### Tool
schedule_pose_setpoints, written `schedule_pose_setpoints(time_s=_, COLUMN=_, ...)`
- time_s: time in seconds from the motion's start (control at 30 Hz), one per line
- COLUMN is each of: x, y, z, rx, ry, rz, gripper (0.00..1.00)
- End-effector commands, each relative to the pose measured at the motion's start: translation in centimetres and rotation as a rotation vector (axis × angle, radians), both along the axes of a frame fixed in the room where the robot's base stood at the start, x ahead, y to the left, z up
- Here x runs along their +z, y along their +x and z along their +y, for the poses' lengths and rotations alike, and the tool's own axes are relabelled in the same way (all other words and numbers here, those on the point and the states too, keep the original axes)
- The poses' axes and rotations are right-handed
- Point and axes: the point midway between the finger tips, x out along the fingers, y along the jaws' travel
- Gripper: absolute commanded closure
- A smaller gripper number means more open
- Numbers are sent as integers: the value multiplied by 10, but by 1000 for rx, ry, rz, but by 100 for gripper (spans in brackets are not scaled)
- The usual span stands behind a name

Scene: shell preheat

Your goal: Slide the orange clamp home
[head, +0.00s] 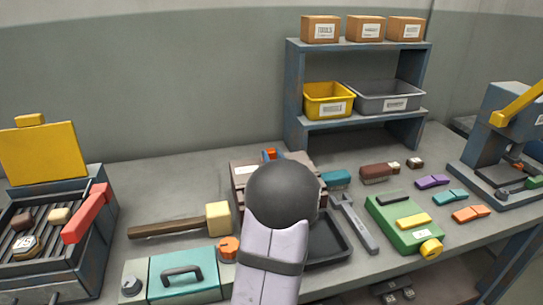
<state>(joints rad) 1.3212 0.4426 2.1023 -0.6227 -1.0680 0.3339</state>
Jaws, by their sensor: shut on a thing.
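My own arm, a dark ball joint with a lilac link, fills the middle of the head view and hides my gripper and its fingertips. Behind it stands a brownish block-like fixture (240,172), mostly covered by the arm. A small orange part (270,153) shows at the top of this fixture, just above the ball joint. It may be the orange clamp, but too little shows to be sure, and I cannot see how it sits or whether anything holds it.
A wooden mallet (180,226) and a teal box (185,275) with an orange knob (229,247) lie left. A grill with a raised yellow lid (42,150) stands far left. Right are a dark tray (330,242), a grey wrench (357,222) and a green case (395,222).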

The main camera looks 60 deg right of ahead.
Motion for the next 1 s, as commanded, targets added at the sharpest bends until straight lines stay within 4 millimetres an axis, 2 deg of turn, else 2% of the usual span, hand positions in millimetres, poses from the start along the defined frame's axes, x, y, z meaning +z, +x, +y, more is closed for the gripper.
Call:
schedule_pose_setpoints(time_s=0.1, x=-1, y=-16, z=13, rx=-4, ry=2, rz=4, gripper=100)
schedule_pose_setpoints(time_s=0.2, x=-1, y=-23, z=21, rx=-3, ry=1, rz=3, gripper=100)
schedule_pose_setpoints(time_s=0.53, x=-2, y=-25, z=25, rx=-1, ry=4, rz=4, gripper=100)
schedule_pose_setpoints(time_s=0.57, x=-3, y=-25, z=25, rx=-2, ry=5, rz=4, gripper=74)
schedule_pose_setpoints(time_s=0.6, x=-3, y=-25, z=25, rx=-2, ry=5, rz=4, gripper=64)
schedule_pose_setpoints(time_s=0.63, x=-2, y=-25, z=25, rx=-2, ry=5, rz=4, gripper=59)
schedule_pose_setpoints(time_s=1.0, x=-1, y=-27, z=26, rx=-2, ry=1, rz=1, gripper=59)
